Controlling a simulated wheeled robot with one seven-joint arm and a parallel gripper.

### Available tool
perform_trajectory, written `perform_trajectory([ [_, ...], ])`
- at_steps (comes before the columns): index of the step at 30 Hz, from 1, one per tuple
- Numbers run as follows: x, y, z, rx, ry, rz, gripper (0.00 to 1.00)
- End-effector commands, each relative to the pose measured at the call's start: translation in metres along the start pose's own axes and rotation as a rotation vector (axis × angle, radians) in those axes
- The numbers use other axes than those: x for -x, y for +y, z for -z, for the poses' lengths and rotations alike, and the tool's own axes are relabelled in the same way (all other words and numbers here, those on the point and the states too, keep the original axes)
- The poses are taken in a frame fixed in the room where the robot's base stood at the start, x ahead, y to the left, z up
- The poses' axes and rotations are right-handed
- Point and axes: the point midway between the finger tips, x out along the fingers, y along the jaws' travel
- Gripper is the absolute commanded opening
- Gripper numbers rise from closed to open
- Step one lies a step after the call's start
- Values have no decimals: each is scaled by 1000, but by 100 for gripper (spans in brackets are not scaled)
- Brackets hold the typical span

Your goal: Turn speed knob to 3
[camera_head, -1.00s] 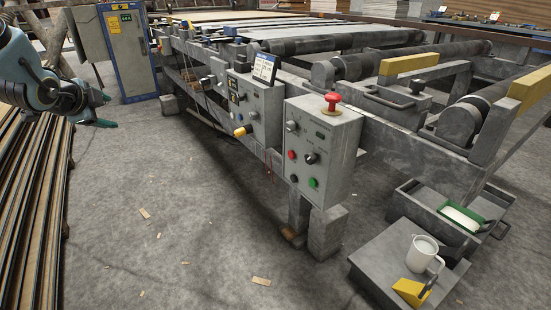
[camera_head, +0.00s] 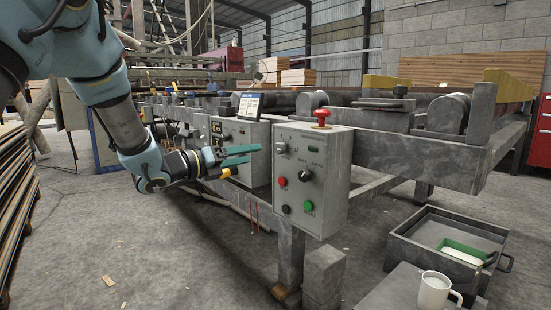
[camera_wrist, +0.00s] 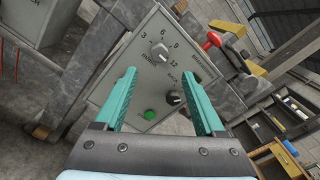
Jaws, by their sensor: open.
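The speed knob (camera_wrist: 160,52) is a grey knob on a grey control box, ringed by the numbers 3, 6, 9 and 12. Its pointer is too small to read surely. It also shows at the upper left of the box face in the head view (camera_head: 281,147). My gripper (camera_wrist: 159,71) is open and empty, with its two teal fingers pointing at the panel and the knob showing between and beyond their tips. In the head view my gripper (camera_head: 254,154) is just left of the box, apart from the knob.
A black knob (camera_wrist: 175,97) and a green button (camera_wrist: 150,115) sit on the same panel. A red mushroom button (camera_head: 321,117) tops the box. A second control box (camera_head: 240,140) stands behind my gripper. A mug (camera_head: 434,290) is at lower right. Open floor lies in front.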

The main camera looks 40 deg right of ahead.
Motion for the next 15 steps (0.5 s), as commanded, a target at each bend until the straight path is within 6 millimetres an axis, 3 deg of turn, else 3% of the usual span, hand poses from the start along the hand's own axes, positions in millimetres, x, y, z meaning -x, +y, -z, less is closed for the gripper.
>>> perform_trajectory([
  [9,-60,1,2,1,1,1,72],
  [15,-84,1,1,3,0,-2,72],
])
